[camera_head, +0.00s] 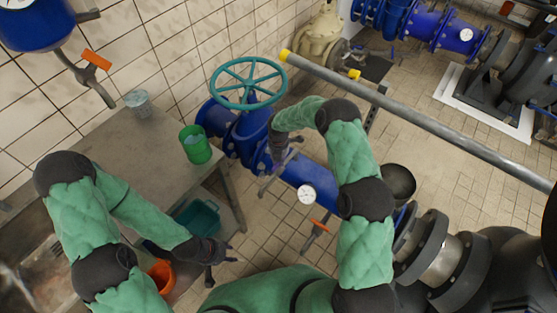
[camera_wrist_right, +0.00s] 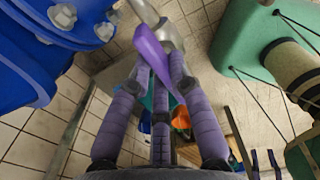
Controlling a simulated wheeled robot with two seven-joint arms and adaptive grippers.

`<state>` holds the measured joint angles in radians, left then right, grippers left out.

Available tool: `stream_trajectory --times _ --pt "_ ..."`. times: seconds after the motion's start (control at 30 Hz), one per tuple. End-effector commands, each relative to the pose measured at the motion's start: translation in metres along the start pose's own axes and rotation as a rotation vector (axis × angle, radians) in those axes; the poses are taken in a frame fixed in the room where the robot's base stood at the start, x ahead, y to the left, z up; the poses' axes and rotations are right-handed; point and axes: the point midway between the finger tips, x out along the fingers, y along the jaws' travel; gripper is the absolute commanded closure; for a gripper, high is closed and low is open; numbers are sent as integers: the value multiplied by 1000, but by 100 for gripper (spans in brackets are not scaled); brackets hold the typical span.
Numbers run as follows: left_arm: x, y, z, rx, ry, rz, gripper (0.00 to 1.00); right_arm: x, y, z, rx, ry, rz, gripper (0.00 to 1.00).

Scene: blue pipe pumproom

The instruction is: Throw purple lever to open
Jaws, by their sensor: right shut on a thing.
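The purple lever (camera_wrist_right: 152,52) shows in the right wrist view, running from a grey metal fitting (camera_wrist_right: 163,30) down between the fingers of my right gripper (camera_wrist_right: 163,78). The right gripper is shut on the lever; its fingers hide part of it. In the head view my right gripper (camera_head: 287,155) is beside the blue pipe, below the green handwheel, and the lever cannot be made out there. My left gripper (camera_head: 222,253) is low in the head view with its fingers apart, empty, near the table's right side.
A green handwheel (camera_head: 248,83) tops the blue valve (camera_head: 248,130). A gauge (camera_head: 306,194) and an orange-handled lever (camera_head: 320,227) are on the pipe nearby. A grey rail (camera_head: 420,117) crosses right. The table (camera_head: 125,165) carries a green mug (camera_head: 196,145) and a glass (camera_head: 138,103).

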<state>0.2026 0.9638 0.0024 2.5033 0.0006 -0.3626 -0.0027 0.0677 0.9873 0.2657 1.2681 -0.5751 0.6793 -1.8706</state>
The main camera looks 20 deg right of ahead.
Motion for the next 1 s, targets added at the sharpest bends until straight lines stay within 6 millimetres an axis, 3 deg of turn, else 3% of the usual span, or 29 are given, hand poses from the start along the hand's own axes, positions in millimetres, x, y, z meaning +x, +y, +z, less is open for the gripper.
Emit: stream_trajectory --times 0.23,0.27,0.33,0.77,1.0 --pt "0 0 0 0 0 0 60 0 0 0 -5 0 -1 100" --pt "0 0 0 0 0 0 60 0 0 0 -5 0 -1 77" --pt "0 0 0 0 0 0 60 0 0 0 -4 0 -1 57" --pt "0 0 0 0 0 0 60 -5 0 0 -2 -1 0 56" --pt "0 0 0 0 0 0 60 -43 1 0 -1 -3 3 56"
